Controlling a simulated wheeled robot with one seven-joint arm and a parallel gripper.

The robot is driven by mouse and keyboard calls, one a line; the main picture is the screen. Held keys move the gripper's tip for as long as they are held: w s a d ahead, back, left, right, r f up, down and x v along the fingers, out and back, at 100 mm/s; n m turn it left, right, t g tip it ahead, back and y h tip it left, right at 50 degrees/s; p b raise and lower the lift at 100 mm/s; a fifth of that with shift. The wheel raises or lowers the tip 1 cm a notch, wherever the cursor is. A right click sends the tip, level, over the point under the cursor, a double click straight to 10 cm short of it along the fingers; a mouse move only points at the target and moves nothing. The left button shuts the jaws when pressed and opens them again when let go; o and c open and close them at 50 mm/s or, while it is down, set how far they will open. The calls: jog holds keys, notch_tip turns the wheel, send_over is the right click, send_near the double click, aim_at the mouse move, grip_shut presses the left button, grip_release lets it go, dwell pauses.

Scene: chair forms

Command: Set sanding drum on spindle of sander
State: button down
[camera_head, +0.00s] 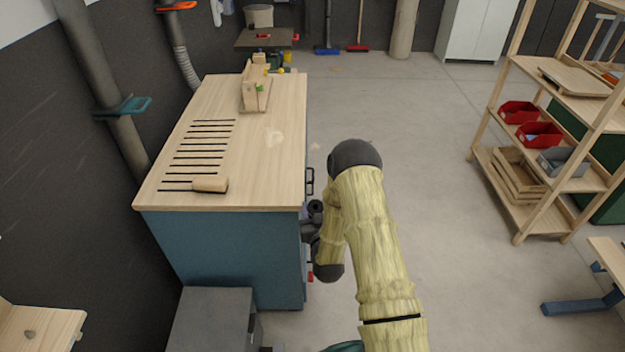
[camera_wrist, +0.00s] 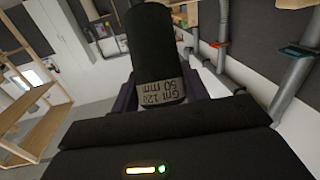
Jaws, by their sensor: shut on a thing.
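The sanding drum (camera_wrist: 155,50) is a black cylinder with a grey printed band reading roughly "Grit 120, 50 mm". In the wrist view my gripper (camera_wrist: 160,95) is shut on it, with a dark finger on each side of its lower end. In the head view my gripper (camera_head: 312,222) is beside the right side of the workbench, below the level of its top, and is partly hidden by my arm. The drum is hard to make out there. I cannot identify the sander or its spindle in either view.
The workbench (camera_head: 270,140) has a wooden top and blue sides. A wooden-handled tool (camera_head: 210,184) and a wooden fixture (camera_head: 255,92) lie on it. A grey box (camera_head: 210,310) stands at its near end. A shelf rack (camera_head: 540,150) is at right. The floor between is clear.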

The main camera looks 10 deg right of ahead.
jog(key=s+f+y, duration=0.1)
jog(key=s+f, duration=0.2)
jog(key=f, duration=0.3)
jog(key=shift+s+f, duration=0.3)
jog(key=shift+f, duration=0.1)
jog(key=shift+d, duration=0.1)
